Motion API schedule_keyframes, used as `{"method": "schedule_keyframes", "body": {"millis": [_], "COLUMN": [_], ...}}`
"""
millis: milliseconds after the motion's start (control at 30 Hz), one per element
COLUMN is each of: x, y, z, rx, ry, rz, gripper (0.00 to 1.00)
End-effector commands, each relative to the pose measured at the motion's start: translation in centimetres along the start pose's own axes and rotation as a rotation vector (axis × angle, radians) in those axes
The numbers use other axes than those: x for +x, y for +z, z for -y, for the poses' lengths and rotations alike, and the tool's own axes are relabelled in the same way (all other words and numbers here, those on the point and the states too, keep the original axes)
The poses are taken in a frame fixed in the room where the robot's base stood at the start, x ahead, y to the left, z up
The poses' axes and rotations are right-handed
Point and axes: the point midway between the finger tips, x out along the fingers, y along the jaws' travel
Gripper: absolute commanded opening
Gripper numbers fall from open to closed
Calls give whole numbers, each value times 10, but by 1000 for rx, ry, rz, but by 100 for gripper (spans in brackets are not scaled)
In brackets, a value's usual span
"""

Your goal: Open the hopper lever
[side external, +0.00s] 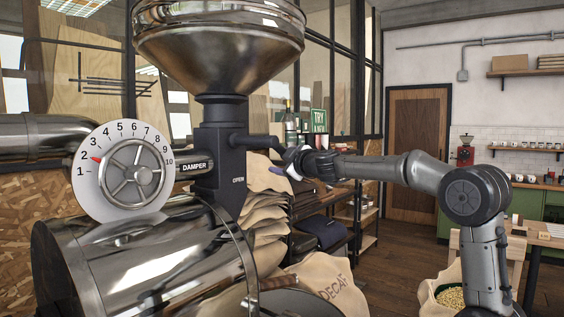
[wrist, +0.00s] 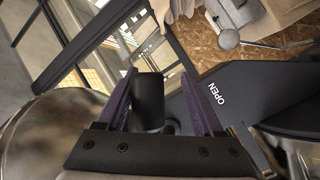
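The hopper lever (side external: 258,142) is a dark handle sticking out to the right from the black block (side external: 218,160) under the metal hopper (side external: 220,45). The block carries the label OPEN below the lever. In the wrist view the lever's dark round end (wrist: 149,97) lies between the two purple fingers of my gripper (wrist: 158,78). A gap shows between the lever and the right finger; the lever is close to the left one, and I cannot tell if they touch. In the side view my gripper (side external: 289,160) is at the lever's outer end, fingers partly hidden.
A damper dial (side external: 118,200) and the steel roaster drum (side external: 140,265) are left of and below the block. Stacked sacks (side external: 262,225) and a shelf stand behind. A DECAF sack (side external: 325,285) is below my arm. The floor toward the door is fairly clear.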

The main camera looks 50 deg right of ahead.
Motion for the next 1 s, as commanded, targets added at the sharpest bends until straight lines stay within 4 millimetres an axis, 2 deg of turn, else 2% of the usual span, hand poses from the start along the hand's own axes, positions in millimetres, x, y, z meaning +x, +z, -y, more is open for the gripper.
{"method": "schedule_keyframes", "body": {"millis": [167, 333, 800, 1000], "x": [-2, -18, -112, -134], "y": [0, -1, -1, -1], "z": [0, -1, 0, 0], "rx": [1, 0, 1, 0], "ry": [0, 1, 1, 1], "rz": [0, -2, -3, -2], "gripper": [67, 67, 67, 67]}}
